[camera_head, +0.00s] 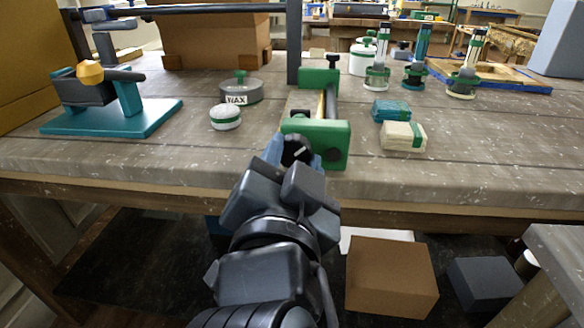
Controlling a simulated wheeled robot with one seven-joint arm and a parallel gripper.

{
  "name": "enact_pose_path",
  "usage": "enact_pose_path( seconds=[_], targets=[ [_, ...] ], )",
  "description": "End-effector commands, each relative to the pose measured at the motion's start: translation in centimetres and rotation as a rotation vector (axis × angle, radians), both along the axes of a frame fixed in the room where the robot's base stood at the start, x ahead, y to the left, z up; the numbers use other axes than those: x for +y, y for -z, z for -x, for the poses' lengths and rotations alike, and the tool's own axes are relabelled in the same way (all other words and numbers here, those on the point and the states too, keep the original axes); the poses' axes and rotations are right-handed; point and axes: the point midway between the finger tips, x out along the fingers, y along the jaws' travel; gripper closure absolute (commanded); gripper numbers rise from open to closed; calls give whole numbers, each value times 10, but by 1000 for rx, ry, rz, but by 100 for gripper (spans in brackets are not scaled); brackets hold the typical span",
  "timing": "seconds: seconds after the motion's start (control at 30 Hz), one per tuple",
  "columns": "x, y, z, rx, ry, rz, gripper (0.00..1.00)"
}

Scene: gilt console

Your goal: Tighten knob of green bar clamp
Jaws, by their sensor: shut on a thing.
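The green bar clamp (329,130) lies on the tabletop near its front edge, its bar running back to a second green jaw (319,78). Its black knob (297,149) faces the front, with a pale mark on its face. My gripper (292,153) reaches up from below and is shut on the knob, at the left part of the front jaw. The wrist hides the lower part of the knob and some of the finger contact.
A wax tin (241,92) and a small round tin (225,117) stand left of the clamp. A teal-based device (115,118) is further left. Teal (391,109) and cream (403,136) blocks lie close on the right. A dark upright post (294,40) rises behind.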

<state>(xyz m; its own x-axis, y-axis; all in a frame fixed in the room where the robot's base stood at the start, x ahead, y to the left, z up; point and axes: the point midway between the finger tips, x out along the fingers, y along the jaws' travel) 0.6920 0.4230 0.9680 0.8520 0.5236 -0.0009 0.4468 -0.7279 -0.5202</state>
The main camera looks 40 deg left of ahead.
Motion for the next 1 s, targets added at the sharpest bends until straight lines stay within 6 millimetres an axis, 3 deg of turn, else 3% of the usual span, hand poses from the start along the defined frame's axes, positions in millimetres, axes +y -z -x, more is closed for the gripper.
enact_pose_path(
  seconds=[0.33,0.87,0.9,1.0],
  targets=[
    [0,1,1,71,1,-111,88],
    [-1,0,0,80,2,-129,88],
    [-1,0,0,80,2,-129,53],
    [-1,0,0,80,2,-129,44]
  ],
)
